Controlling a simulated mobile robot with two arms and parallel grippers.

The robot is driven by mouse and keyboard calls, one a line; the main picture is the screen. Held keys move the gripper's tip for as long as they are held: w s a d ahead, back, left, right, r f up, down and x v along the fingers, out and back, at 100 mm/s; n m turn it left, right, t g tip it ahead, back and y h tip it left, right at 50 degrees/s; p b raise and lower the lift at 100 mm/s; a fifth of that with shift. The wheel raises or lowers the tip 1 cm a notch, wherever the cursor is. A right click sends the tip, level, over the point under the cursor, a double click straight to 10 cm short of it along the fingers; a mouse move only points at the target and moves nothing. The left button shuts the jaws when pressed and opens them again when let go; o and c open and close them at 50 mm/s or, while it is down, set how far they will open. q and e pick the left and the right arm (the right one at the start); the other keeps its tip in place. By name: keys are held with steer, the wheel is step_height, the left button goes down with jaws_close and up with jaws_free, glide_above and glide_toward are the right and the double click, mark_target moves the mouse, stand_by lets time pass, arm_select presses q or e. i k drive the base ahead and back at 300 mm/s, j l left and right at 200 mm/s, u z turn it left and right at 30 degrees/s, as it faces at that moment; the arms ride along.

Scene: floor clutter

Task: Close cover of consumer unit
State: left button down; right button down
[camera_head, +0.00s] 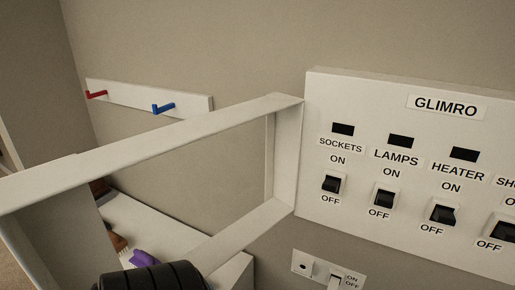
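The white consumer unit (390,105), labelled GLIMRO, is on the wall at the right and runs past the right edge. It has a row of black switches with labels such as SOCKETS, LAMPS and HEATER. Its cover (160,139) is a pale frame with a see-through middle. The cover stands open, swung out from the unit's left side toward me and the left, its near end at the picture's left edge. The switches are uncovered.
A white wall rail (140,98) carries a red hook (97,94) and a blue hook (163,108). A white shelf-like surface (135,222) below holds a purple item (146,259) and a brown brush-like item (118,243). A small ON/OFF switch plate (328,271) is below the unit.

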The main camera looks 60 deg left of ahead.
mark_target(52, 223)
steer(key=k+u, duration=0.1)
steer(key=u, duration=0.35)
steer(key=j+u, duration=0.1)
steer(key=u, duration=0.35)
steer(key=k+j+u, duration=0.1)
steer(key=u, duration=0.35)
steer(key=j+u, duration=0.3)
steer(key=k+j+u, duration=0.1)
steer(key=u, duration=0.2)
steer(key=j+z, duration=0.4)
steer(key=k+j+z, duration=0.1)
steer(key=j+z, duration=0.45)
steer(key=z, duration=0.25)
steer(key=j+z, duration=0.2)
steer(key=z, duration=0.2)
steer(key=j+z, duration=0.25)
steer(key=z, duration=0.2)
steer(key=i+j, duration=0.1)
steer(key=j, duration=0.2)
steer(key=i+j, duration=0.1)
steer(key=j, duration=0.2)
steer(key=j+u, duration=0.1)
steer(key=j, duration=0.15)
steer(key=i, duration=0.05)
